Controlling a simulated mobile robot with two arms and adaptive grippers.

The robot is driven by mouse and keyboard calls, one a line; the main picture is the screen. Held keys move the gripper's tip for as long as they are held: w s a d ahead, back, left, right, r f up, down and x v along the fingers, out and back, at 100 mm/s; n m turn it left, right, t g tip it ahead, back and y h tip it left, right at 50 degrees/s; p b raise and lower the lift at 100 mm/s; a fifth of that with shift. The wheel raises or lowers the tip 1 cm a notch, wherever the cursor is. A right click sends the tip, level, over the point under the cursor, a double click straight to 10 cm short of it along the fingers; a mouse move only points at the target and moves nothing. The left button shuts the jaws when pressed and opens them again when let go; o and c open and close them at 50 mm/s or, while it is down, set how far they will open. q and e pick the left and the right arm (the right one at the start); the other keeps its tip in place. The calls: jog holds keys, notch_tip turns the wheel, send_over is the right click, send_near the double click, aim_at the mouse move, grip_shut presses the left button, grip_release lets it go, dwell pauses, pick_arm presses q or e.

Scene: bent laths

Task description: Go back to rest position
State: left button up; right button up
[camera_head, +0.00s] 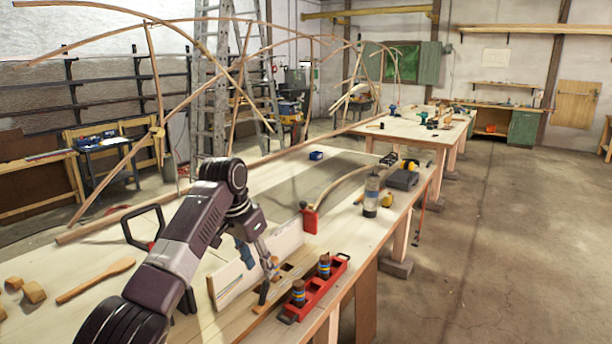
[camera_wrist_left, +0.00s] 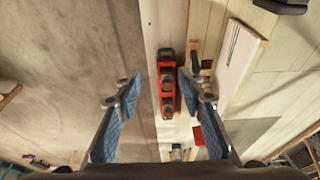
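My left gripper (camera_head: 258,262) hangs from the bent left arm above the near workbench (camera_head: 110,255), beside the red tray (camera_head: 318,292). In the left wrist view the gripper (camera_wrist_left: 161,90) is open, its blue-padded fingers wide apart with nothing held between them. The red tray (camera_wrist_left: 166,104) shows beyond the gap between the fingers. In the head view, two dark-and-brown cylinders (camera_head: 298,292) stand upright in the tray. My right gripper is in neither view.
A white board (camera_head: 232,280) stands behind the gripper on the bench. A red block (camera_head: 310,220), a clear bottle (camera_head: 371,195) and a wooden mallet-like piece (camera_head: 95,280) are also on it. Bent laths (camera_head: 150,75) arch above the bench's far side. Open floor (camera_head: 500,250) lies to the right.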

pick_arm(q)
jog(key=s+f+n, duration=0.1)
jog(key=s+f, duration=0.8)
jog(key=f, duration=0.4)
jog(key=s+f+n, duration=0.1)
jog(key=s+f, duration=0.8)
jog(key=f, duration=0.4)
jog(key=s+a+n+y, duration=0.1)
jog(key=s+a, duration=0.4)
jog(key=s, duration=0.9)
jog(key=s+a+n+y, duration=0.15)
jog(key=s+a, duration=0.25)
jog(key=s, duration=0.9)
notch_tip(320, 180, down, 30)
jog(key=s+b, duration=0.2)
jog(key=b, duration=0.3)
jog(key=s+a+f+g+b, duration=0.1)
jog(key=s+f+b, duration=0.1)
jog(key=s+f, duration=0.6)
jog(key=s+a+f+b, duration=0.2)
jog(key=s+f, duration=0.7)
jog(key=f, duration=0.5)
jog(key=shift+s+f+g+b, duration=0.2)
jog(key=shift+g+b, duration=0.2)
jog(key=shift+b, duration=0.1)
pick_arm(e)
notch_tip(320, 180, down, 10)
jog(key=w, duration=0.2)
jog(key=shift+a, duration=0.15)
